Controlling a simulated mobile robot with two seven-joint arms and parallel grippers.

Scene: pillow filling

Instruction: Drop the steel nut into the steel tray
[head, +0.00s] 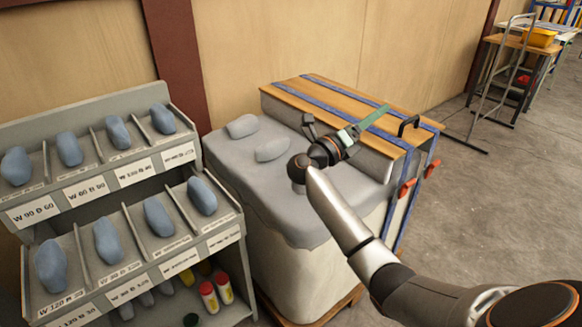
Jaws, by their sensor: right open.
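I see no steel nut and no steel tray in the head view. My right gripper (329,128) is open over the grey-covered block, near its wooden-topped end, with nothing visible between its fingers. A thin green strip (371,117) shows just beyond one finger; I cannot tell whether it touches it. My left gripper is not in view.
A grey rack (92,210) with several blue-grey lumps in labelled slots stands at left. Two pale lumps (272,149) lie on the grey-covered block (225,165). Blue straps (350,115) cross its wooden top. Open floor (500,200) lies to the right.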

